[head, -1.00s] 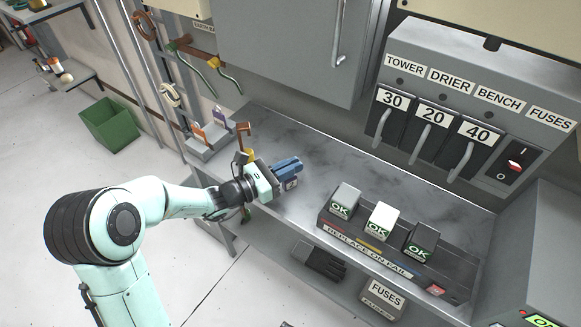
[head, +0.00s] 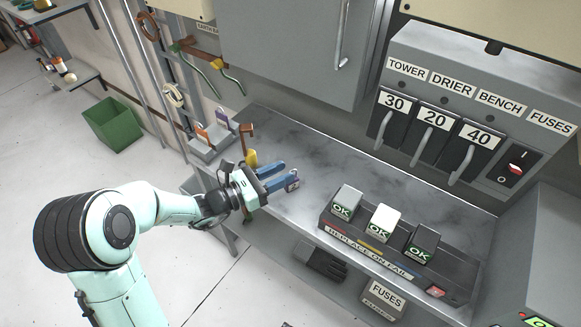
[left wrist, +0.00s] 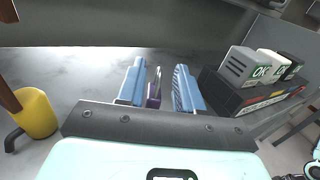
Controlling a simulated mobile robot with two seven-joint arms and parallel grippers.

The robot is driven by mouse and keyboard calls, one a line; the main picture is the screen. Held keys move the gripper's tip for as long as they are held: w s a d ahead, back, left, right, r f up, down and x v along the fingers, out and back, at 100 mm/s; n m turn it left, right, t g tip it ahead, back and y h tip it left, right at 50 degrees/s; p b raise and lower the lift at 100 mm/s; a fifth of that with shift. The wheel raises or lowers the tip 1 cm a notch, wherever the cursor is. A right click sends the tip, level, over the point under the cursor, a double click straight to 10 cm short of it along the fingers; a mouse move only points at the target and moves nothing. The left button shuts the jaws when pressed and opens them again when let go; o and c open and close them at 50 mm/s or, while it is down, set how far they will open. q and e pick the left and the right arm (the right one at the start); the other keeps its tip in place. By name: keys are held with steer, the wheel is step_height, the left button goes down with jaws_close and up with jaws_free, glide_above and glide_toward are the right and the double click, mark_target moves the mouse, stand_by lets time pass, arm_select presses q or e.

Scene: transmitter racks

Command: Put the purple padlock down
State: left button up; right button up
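The purple padlock (head: 293,186) stands on the grey metal bench by the tips of my left gripper (head: 279,175). In the left wrist view the padlock (left wrist: 153,96) shows its purple body and thin shackle, upright between the two blue fingers. My left gripper (left wrist: 160,88) is open there, with a gap between the padlock and the right finger; the left finger is close beside it, and I cannot tell whether they touch. My right gripper is not in view.
The fuse tray (head: 362,243) with OK blocks stands to the right; it also shows in the wrist view (left wrist: 250,98). A yellow object (left wrist: 36,112) is left of the gripper. A grey stand (head: 212,147) with orange and purple pieces is at the bench's left end. The bench middle (head: 300,150) is clear.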

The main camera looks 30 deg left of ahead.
arm_select(q)
steer(key=v, duration=0.8)
steer(key=shift+p, duration=0.3)
